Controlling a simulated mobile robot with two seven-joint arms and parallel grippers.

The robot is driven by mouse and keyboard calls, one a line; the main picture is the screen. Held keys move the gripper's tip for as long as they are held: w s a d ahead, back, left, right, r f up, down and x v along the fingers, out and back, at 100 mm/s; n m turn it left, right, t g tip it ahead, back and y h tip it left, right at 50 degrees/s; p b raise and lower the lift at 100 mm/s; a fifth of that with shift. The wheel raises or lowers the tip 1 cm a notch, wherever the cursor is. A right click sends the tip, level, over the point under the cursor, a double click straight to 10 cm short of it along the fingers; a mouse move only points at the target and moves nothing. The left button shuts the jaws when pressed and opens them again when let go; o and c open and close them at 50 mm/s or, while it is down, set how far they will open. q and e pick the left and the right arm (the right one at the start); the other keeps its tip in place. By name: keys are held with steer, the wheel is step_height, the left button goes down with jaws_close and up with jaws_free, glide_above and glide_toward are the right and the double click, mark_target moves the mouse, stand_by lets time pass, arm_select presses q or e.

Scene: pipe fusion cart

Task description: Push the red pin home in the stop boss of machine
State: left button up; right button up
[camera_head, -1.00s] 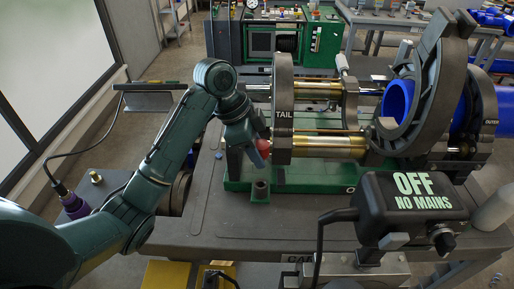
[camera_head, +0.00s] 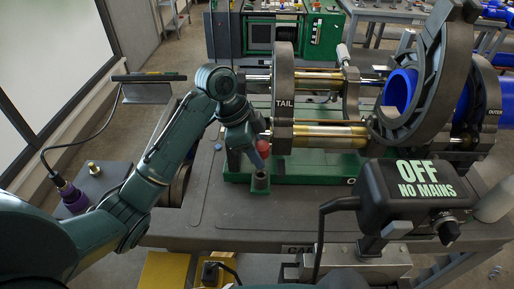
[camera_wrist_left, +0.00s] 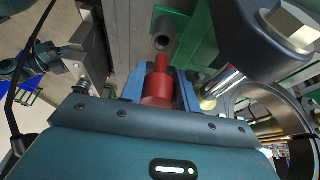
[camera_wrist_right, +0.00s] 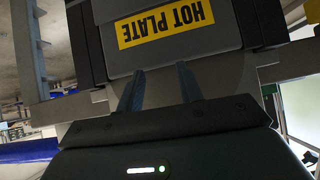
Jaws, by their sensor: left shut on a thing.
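My left gripper (camera_head: 258,160) is shut on the red pin (camera_head: 264,149) just left of the machine's TAIL plate (camera_head: 284,104). In the left wrist view the red pin (camera_wrist_left: 158,88) sits between the blue-grey fingers, its thinner end toward the stop boss (camera_wrist_left: 163,40). The boss is a dark upright tube with an open bore. In the head view the stop boss (camera_head: 261,184) stands on the green base just below the gripper. The pin appears outside the bore. My right gripper (camera_wrist_right: 160,88) is open and empty, with fingers apart before the hot plate housing (camera_wrist_right: 170,45).
The OFF / NO MAINS box (camera_head: 415,195) stands at the front right of the cart top (camera_head: 230,222). Brass rods (camera_head: 330,136) and a blue pipe (camera_head: 400,90) lie right of the TAIL plate. The cart top left of the boss is mostly clear.

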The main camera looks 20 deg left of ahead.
arm_select(q)
steer(key=shift+f+b, duration=0.65)
steer(key=shift+f, duration=1.25)
arm_select(e)
steer(key=shift+a+f, duration=0.15)
steer(key=shift+a, duration=0.05)
arm_select(q)
steer(key=shift+f, duration=0.2)
arm_select(e)
steer(key=shift+w, duration=0.1)
arm_select(q)
steer(key=o, duration=1.2)
arm_select(e)
steer(key=shift+w, duration=0.1)
arm_select(q)
steer(key=v, duration=1.3)
steer(key=shift+r+p, duration=0.2)
steer(key=shift+p, duration=0.1)
arm_select(e)
steer(key=shift+s, duration=0.3)
arm_select(q)
steer(key=shift+d, duration=0.1)
arm_select(e)
steer(key=shift+w+d, duration=0.1)
steer(key=shift+w, duration=0.2)
arm_select(q)
steer(key=shift+s, duration=0.1)
